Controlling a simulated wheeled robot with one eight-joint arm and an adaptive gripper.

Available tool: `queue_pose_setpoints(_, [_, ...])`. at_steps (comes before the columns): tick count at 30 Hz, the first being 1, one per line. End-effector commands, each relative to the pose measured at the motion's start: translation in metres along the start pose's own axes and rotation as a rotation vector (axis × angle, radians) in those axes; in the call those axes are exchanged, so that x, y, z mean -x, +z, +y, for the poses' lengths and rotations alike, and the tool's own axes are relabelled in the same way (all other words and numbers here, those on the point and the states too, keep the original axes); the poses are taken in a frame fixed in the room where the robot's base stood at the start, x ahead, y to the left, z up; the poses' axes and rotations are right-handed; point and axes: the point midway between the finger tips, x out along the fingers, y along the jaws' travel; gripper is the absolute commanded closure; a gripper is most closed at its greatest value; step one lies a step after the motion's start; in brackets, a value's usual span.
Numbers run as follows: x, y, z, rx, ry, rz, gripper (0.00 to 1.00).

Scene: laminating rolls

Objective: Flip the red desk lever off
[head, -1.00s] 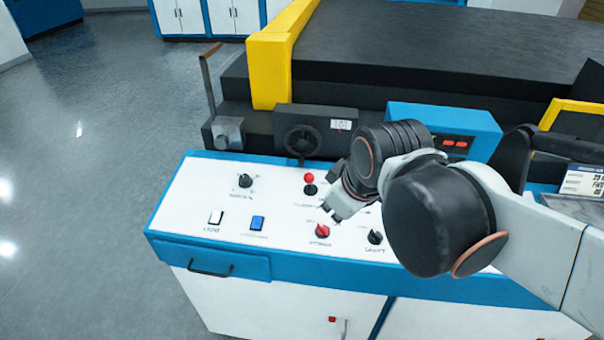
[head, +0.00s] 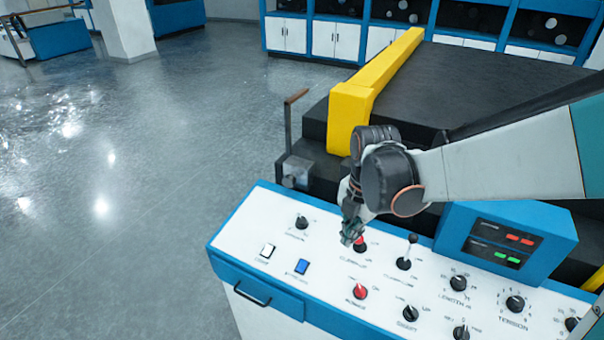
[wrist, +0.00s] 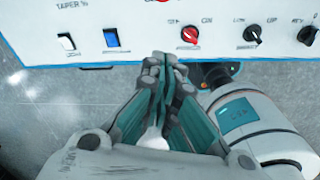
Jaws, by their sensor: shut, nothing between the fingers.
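The red desk lever (head: 361,245) stands on the white control panel (head: 330,262); in the head view my gripper partly covers it, so its tilt cannot be told. In the wrist view a bit of red (wrist: 151,4) at the top edge, beyond the fingertips, may be this lever. My gripper (head: 347,238) points down over the panel, just left of the lever. Whether it touches the lever is unclear. In the wrist view my gripper (wrist: 163,58) has its fingers together with nothing between them.
A red rotary knob (head: 360,291) is in front of the lever, and a black lever (head: 404,263) stands to its right. White (head: 267,251) and blue (head: 301,267) rocker switches lie to the left. A blue display box (head: 507,243) rises at the right. Grey floor is clear at left.

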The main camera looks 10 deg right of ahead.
Motion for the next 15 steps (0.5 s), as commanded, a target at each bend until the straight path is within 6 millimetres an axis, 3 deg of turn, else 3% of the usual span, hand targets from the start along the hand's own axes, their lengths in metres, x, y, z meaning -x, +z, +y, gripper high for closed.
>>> queue_pose_setpoints(6, [-0.0037,0.0024,0.005,0.126,-0.023,0.022,1.0])
queue_pose_setpoints(15, [-0.0046,0.0023,0.0049,0.135,-0.024,0.024,1.0])
